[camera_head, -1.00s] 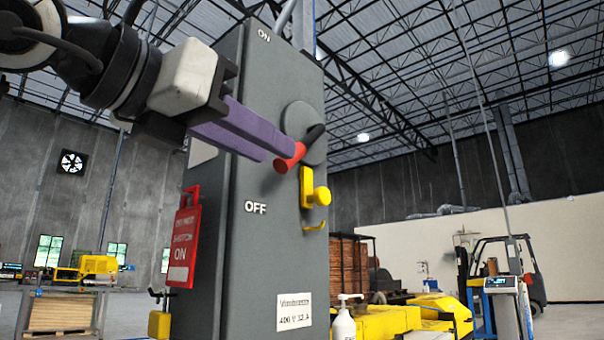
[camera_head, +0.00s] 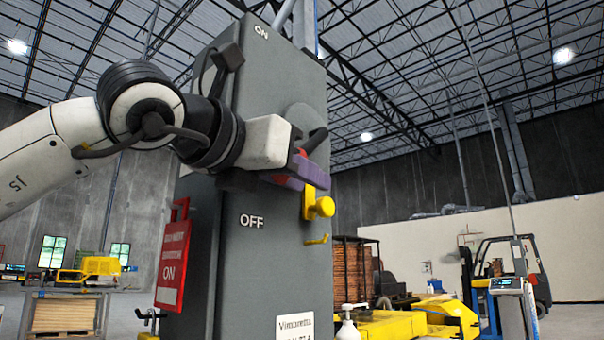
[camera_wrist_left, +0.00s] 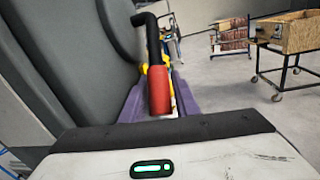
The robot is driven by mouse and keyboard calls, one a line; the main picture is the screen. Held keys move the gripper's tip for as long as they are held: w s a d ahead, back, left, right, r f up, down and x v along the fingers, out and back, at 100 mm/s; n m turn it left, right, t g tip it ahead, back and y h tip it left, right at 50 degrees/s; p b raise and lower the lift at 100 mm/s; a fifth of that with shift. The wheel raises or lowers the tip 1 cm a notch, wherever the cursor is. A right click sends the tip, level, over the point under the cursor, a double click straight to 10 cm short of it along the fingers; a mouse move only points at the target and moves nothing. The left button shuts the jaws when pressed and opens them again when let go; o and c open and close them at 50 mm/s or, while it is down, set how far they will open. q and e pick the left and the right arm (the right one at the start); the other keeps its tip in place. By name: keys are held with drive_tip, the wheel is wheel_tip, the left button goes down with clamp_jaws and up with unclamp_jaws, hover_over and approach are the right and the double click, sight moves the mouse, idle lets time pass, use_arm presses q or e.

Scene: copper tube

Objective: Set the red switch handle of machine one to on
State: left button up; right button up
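The machine is a tall grey switch box (camera_head: 285,260) in the head view, with ON at its top and OFF lower on its side. The red switch handle (camera_head: 302,153) sticks out from a round grey hub on its right face, mostly hidden behind my left gripper. Its black arm (camera_head: 316,139) shows beside the gripper. In the left wrist view the red grip (camera_wrist_left: 159,91) lies between the purple fingers of my left gripper (camera_wrist_left: 160,100), with narrow gaps seen beside it. The gripper looks open around it; contact is unclear. My right gripper is out of view.
A yellow knob (camera_head: 322,206) and a yellow hook (camera_head: 316,240) stick out just below the handle. A red tag (camera_head: 172,265) hangs on the box's left side. A white bottle (camera_head: 348,325) stands at lower right. A forklift and carts are farther back.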

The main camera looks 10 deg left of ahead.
use_arm(q)
clamp_jaws()
drive_tip(key=s+r+g+p, duration=0.1)
drive_tip(key=p, duration=0.2)
drive_tip(key=s+a+r+g+y+p, duration=0.1)
drive_tip(key=p, duration=0.3)
drive_tip(key=s+a+r+g+y+p, duration=0.1)
drive_tip(key=r+g+p, duration=0.1)
drive_tip(key=p, duration=0.2)
drive_tip(key=shift+m, duration=0.3)
drive_tip(key=shift+a+r+g+y, duration=0.1)
drive_tip(key=shift+g+y, duration=0.3)
drive_tip(key=shift+s+a+r+g+p, duration=0.15)
drive_tip(key=shift+s+g+p, duration=0.05)
drive_tip(key=shift+g+p, duration=0.15)
drive_tip(key=shift+s+r+y, duration=0.1)
drive_tip(key=shift+r+y, duration=0.05)
drive_tip(key=shift+y, duration=0.15)
drive_tip(key=shift+g, duration=0.25)
unclamp_jaws()
